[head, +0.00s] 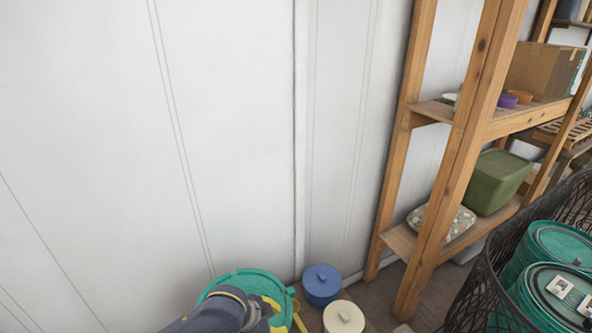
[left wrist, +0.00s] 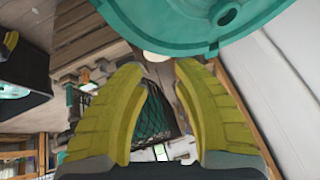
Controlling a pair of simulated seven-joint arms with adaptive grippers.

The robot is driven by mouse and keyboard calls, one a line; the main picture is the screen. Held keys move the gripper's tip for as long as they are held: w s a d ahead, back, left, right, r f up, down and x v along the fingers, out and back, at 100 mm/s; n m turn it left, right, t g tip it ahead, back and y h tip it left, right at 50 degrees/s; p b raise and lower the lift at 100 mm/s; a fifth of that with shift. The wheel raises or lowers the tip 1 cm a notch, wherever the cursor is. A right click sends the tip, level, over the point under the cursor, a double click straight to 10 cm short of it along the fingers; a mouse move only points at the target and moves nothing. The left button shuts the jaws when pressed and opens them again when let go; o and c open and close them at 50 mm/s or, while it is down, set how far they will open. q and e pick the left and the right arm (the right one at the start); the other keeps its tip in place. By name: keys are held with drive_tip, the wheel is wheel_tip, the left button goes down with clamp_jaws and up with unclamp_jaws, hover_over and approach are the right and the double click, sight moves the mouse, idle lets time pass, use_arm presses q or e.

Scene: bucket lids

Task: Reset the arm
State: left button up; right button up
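A round teal lid or bucket top (head: 240,275) shows at the bottom of the head view, partly hidden by my left arm. A teal rim with a round hole (left wrist: 200,22) fills the top of the left wrist view. My left gripper (head: 288,312) is beside the teal round thing in the head view. In the left wrist view its two yellow fingers (left wrist: 158,65) are apart, with nothing held between them. A yellow piece like a finger of my right gripper (left wrist: 9,43) shows at the left edge there; its opening cannot be seen.
A blue lidded pot (head: 322,284) and a cream lidded pot (head: 343,318) stand right of the left gripper. A wooden shelf (head: 460,130) holds a green bin (head: 497,182) and a cardboard box (head: 540,72). A black mesh basket (head: 497,270) holds teal lidded items (head: 560,245). A white wall (head: 120,130) is behind.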

use_arm(q)
drive_tip(key=s+a+f+n+t+y, duration=0.1)
drive_tip(key=s+a+n+y, duration=0.35)
drive_tip(key=s+a, duration=0.7)
drive_tip(key=s+a+n+t+y, duration=0.25)
drive_tip(key=s+a+y, duration=0.25)
drive_tip(key=s+a, duration=0.65)
drive_tip(key=s+d+f+n+g+h, duration=0.1)
drive_tip(key=d+f+g+h, duration=0.1)
drive_tip(key=f, duration=1.4)
drive_tip(key=s+d+f+g+h, duration=0.1)
drive_tip(key=f+g, duration=0.1)
drive_tip(key=f, duration=1.5)
drive_tip(key=s+f+n+g+h, duration=0.1)
drive_tip(key=s+f+n+g, duration=0.1)
drive_tip(key=s+f, duration=1.7)
drive_tip(key=shift+s+n+g+h, duration=0.35)
drive_tip(key=shift+s+n, duration=0.15)
drive_tip(key=shift+s, duration=0.3)
drive_tip(key=shift+d, duration=0.1)
